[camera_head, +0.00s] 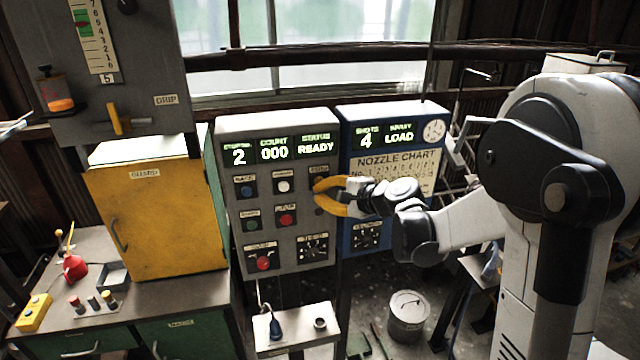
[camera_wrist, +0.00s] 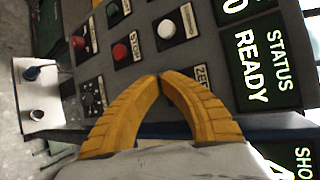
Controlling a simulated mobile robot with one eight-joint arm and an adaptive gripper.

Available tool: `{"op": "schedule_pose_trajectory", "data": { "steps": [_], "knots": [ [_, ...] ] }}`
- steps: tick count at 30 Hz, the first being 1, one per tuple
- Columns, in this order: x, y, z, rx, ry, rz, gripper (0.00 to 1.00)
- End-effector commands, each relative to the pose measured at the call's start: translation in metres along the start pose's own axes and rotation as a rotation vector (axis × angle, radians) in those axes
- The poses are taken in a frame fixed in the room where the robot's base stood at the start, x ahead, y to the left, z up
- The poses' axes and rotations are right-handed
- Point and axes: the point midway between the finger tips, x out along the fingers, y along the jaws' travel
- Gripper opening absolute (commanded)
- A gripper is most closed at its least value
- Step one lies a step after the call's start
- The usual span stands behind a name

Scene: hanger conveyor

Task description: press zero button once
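The grey control panel (camera_head: 235,200) stands in the middle of the head view, with a lit display (camera_head: 275,151) reading 2, COUNT 000 and STATUS READY. The zero label (camera_wrist: 201,77) shows partly in the wrist view, beside my fingertips. The zero button itself is hidden behind my yellow fingers. My gripper (camera_head: 317,190) is at the panel's right button column. In the wrist view my gripper (camera_wrist: 160,78) has its two fingertips together with nothing between them. I cannot tell whether the tips touch the button.
A blue panel (camera_head: 372,237) with a nozzle chart stands close on the right. A yellow guard box (camera_head: 150,225) is at left.

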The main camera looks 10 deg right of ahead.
Motion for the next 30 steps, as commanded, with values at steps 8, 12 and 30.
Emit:
{"op": "schedule_pose_trajectory", "data": {
  "steps": [8,12,30],
  "knots": [
    [-0.008,0.004,0.004,0.000,0.001,0.000,0.00],
    [-0.019,0.010,0.010,0.000,0.001,-0.001,0.00],
    [-0.040,0.021,0.021,0.000,0.000,0.000,0.00]
  ]
}}
